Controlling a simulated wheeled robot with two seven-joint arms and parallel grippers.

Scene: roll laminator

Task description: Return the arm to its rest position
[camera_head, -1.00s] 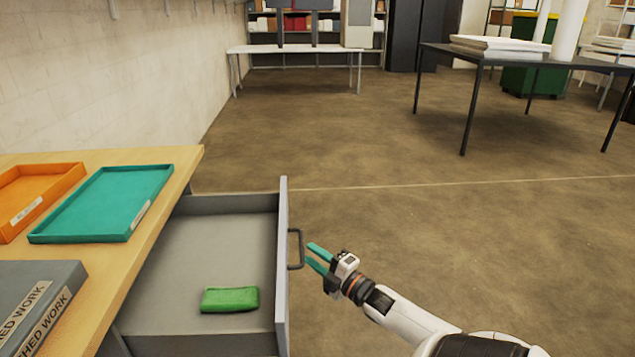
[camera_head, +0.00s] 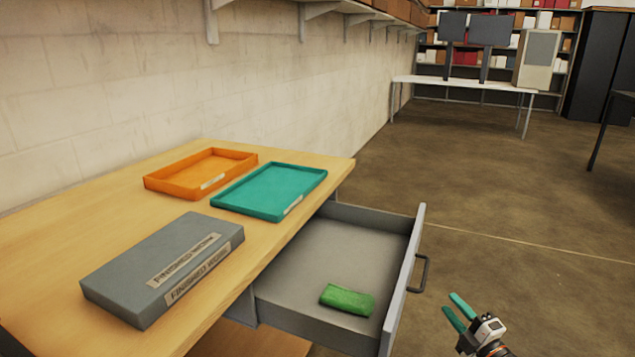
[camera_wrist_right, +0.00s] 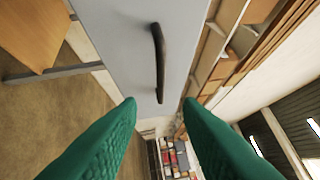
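My right gripper (camera_head: 462,308) is at the lower right of the head view, its teal fingers spread apart with nothing between them. It is to the right of the open drawer (camera_head: 398,290), clear of the drawer's dark handle (camera_head: 421,274). In the right wrist view the two green fingers (camera_wrist_right: 160,115) are apart, and the drawer front (camera_wrist_right: 115,30) with its handle (camera_wrist_right: 158,62) shows ahead of them, not gripped. My left gripper is not in view.
A green cloth-like block (camera_head: 347,299) lies in the drawer. The wooden desk (camera_head: 110,200) holds an orange tray (camera_head: 200,173), a teal tray (camera_head: 268,191) and a grey "Finished Work" box (camera_head: 163,266). Open floor (camera_head: 520,260) lies right of the drawer. A white table (camera_head: 465,84) stands behind.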

